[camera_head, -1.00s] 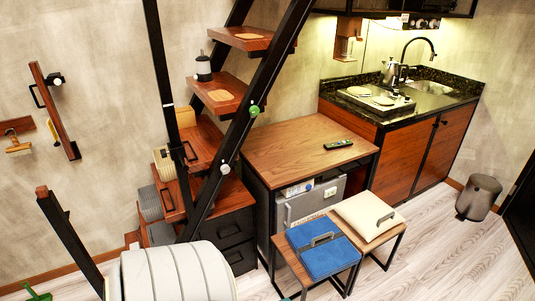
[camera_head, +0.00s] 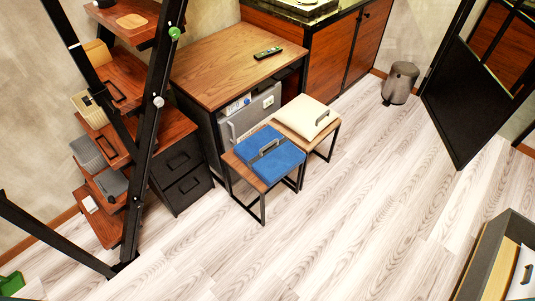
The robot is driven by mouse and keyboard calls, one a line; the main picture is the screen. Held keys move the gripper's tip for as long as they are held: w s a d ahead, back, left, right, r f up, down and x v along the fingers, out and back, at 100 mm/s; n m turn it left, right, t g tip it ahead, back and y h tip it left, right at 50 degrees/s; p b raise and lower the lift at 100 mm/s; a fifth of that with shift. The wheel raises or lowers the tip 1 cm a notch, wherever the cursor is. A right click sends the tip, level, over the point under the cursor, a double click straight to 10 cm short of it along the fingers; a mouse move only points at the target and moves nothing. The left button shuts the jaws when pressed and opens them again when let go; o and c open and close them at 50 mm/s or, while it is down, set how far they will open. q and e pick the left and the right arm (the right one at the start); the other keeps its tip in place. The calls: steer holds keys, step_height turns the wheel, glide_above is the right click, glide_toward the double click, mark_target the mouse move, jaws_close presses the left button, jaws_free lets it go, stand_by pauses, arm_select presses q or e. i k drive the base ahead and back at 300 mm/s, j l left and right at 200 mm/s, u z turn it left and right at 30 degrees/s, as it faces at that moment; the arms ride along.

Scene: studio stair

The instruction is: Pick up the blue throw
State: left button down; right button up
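The blue throw (camera_head: 281,162) lies folded flat on a low wooden stool (camera_head: 236,164) with black metal legs. A dark grey handle shape sits on top of the throw. The throw is near the middle of the head view, in front of the wooden table. Neither of my grippers shows in this view.
A second stool with a cream cushion (camera_head: 305,115) stands right behind the blue one. The wooden table (camera_head: 225,62) and black drawers (camera_head: 183,175) are behind and left. A black stair post (camera_head: 150,130) stands left. A grey-sided box (camera_head: 485,255) is at lower right. The floor in front is clear.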

mark_target(268, 153)
steer(key=i+l+u, duration=0.45)
steer(key=i, duration=0.3)
steer(key=i+l+u, duration=0.45)
steer(key=i+l, duration=0.2)
